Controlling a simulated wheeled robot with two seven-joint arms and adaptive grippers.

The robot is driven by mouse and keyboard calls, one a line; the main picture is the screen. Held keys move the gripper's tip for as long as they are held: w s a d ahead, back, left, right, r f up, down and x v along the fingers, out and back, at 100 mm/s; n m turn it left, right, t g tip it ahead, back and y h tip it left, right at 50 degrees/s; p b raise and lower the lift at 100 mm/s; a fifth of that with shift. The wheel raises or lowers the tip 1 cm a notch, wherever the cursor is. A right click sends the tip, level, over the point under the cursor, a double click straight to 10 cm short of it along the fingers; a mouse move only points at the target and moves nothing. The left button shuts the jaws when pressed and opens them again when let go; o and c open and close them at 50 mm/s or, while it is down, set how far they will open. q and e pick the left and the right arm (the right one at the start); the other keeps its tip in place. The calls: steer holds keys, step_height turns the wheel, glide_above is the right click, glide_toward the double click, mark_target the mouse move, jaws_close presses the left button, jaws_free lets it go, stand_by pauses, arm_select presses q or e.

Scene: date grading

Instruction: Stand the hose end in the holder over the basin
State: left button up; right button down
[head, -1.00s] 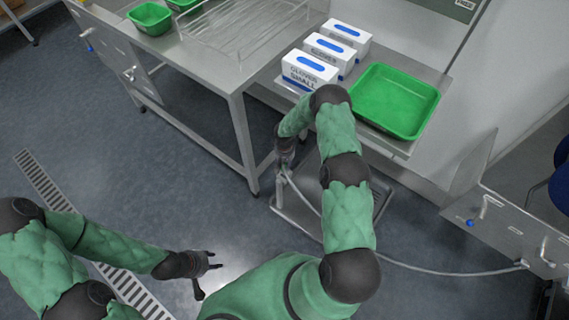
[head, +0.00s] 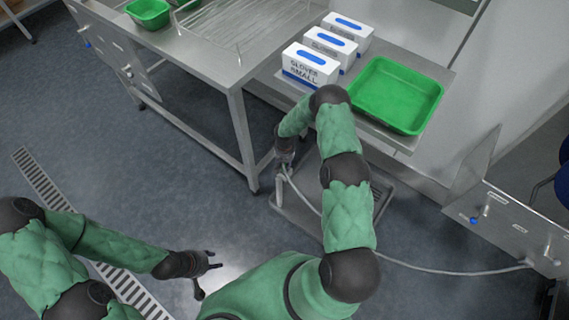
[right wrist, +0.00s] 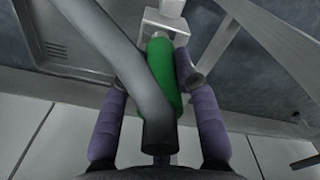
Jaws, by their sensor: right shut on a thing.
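My right gripper (head: 284,158) is over the back left part of the grey basin (head: 300,219) on the floor. In the right wrist view its purple fingers (right wrist: 158,115) are on both sides of the grey hose (right wrist: 105,52) and its green end piece (right wrist: 160,75). It is shut on the hose end. A pale grey holder (right wrist: 165,22) shows just beyond the green piece; whether they touch, I cannot tell. In the head view the hose (head: 440,271) runs off to the right. My left gripper (head: 212,268) is open and empty, low on the left.
A steel table (head: 205,62) stands at the back left. A shelf holds glove boxes (head: 310,66) and a green tray (head: 396,95) behind the basin. A steel panel with taps (head: 510,225) is at the right. A floor drain (head: 62,205) runs at the left.

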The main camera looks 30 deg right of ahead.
steer(key=shift+f+b, duration=0.6)
steer(key=shift+f, duration=0.6)
steer(key=c, duration=0.8)
jaws_free()
steer(key=shift+c, duration=0.2)
step_height(320, 180, up, 12)
